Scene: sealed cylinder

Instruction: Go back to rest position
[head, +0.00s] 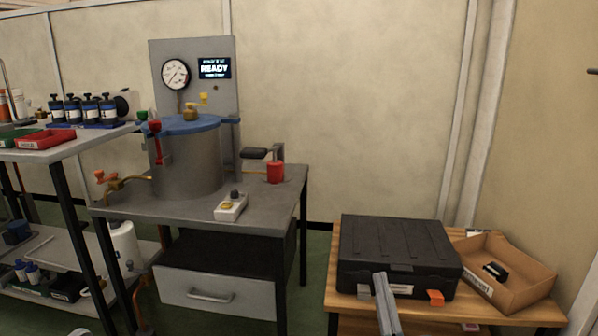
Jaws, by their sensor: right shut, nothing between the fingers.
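The sealed grey cylinder (186,165) stands upright on the grey bench (270,192) left of centre in the head view. It has a blue lid (180,126) with a yellow-topped brass fitting on it. My right gripper (381,279) comes up from the bottom edge, in front of the black case (400,245). Its fingers are together with nothing between them. Whether it touches the case I cannot tell.
A small control box (231,206) sits at the bench front. The black case and an open cardboard box (530,281) stand on a wooden table. Green floor separates the tables.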

